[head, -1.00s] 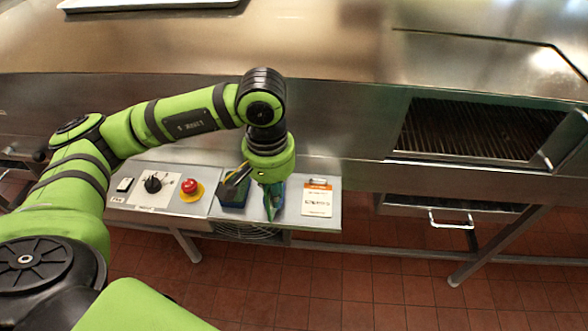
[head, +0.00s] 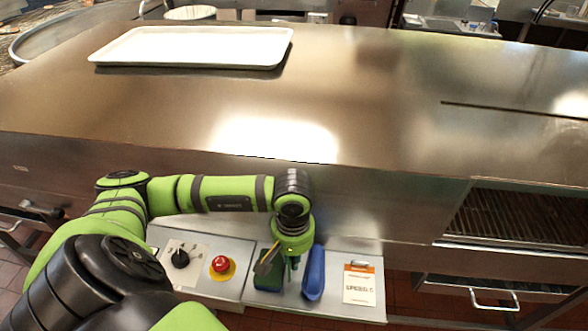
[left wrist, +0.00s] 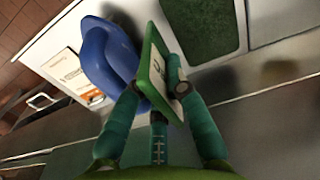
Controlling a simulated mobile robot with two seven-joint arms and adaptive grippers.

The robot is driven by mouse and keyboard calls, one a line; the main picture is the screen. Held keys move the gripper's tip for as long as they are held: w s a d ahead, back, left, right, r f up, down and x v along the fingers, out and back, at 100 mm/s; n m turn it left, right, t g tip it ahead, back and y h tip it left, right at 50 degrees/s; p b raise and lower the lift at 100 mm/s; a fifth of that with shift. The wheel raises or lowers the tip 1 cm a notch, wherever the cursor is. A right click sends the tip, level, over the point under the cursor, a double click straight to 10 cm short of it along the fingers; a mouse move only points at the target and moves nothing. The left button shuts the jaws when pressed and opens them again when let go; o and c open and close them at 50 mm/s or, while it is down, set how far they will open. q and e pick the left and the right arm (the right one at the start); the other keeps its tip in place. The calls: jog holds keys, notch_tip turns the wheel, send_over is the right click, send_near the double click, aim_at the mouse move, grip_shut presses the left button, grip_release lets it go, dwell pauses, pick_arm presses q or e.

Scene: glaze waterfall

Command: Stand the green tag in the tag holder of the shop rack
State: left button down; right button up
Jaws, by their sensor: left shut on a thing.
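The green tag (left wrist: 153,78), a small plate with a green edge and a pale marked face, is between the fingers of my left gripper (left wrist: 158,92) in the left wrist view. The gripper is shut on it. In the head view my left gripper (head: 290,262) points down over the side shelf, between a blue scoop-like piece and a dark box; the tag is hard to make out there. I cannot identify the shop rack or its tag holder in these frames. My right gripper is not in view.
A red stop button (head: 221,264), a black knob (head: 180,259) and an orange-headed card (head: 359,285) are on the shelf. A white tray (head: 195,47) lies on the steel top.

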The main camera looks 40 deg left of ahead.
pick_arm(q)
jog(key=shift+f, duration=1.3)
jog(key=c, duration=1.3)
grip_release()
jog(key=shift+r, duration=0.1)
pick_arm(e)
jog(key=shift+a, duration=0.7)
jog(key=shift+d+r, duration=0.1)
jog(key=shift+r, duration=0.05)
